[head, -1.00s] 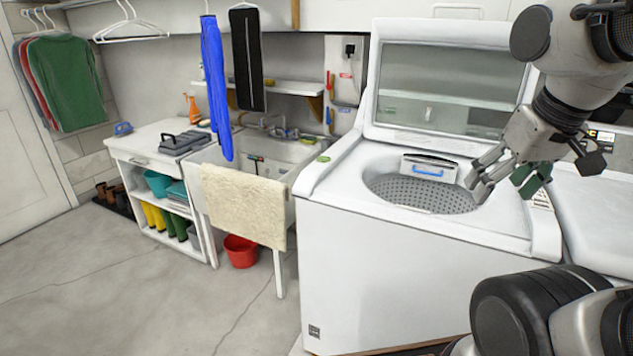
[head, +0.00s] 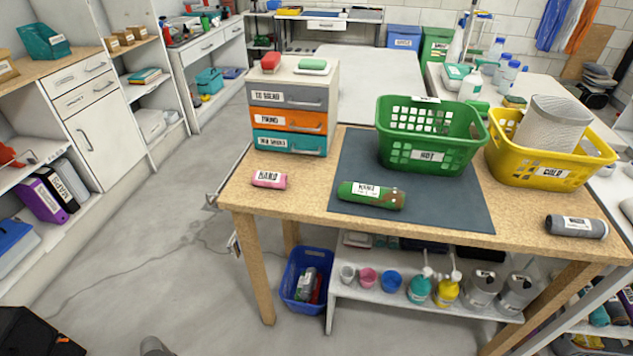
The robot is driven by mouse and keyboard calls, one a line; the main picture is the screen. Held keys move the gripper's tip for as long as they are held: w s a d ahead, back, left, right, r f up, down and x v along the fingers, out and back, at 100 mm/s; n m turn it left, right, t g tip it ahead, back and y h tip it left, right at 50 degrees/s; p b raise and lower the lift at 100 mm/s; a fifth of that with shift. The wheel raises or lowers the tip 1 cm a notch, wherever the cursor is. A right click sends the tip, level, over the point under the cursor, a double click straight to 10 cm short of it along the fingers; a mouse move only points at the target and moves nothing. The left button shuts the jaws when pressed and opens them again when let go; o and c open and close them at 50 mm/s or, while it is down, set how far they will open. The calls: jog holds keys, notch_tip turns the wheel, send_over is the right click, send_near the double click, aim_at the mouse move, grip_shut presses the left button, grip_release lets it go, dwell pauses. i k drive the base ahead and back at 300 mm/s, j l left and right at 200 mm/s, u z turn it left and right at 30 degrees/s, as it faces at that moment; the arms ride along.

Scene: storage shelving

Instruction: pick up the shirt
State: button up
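No hanging or spread-out shirt shows in the head view. A rolled green cloth bundle (head: 371,195) with a white label and a brown patch lies on the dark mat (head: 455,205) on the wooden table. A smaller pink roll (head: 269,179) labelled HAND lies to its left. A dark grey roll (head: 576,227) with a label lies near the table's right end. I cannot tell whether any of these rolls is a shirt. My gripper is not in view.
On the table (head: 310,190) stand a small drawer unit (head: 290,122), a green basket (head: 428,157) labelled HOT and a yellow basket (head: 545,177) labelled COLD. A blue bin (head: 298,302) and a lower shelf (head: 425,308) with several pots are below.

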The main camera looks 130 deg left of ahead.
aim_at(390, 199)
jog(key=u, duration=3.65)
jog(key=i+j+z, duration=0.3)
jog(key=i+j, duration=0.25)
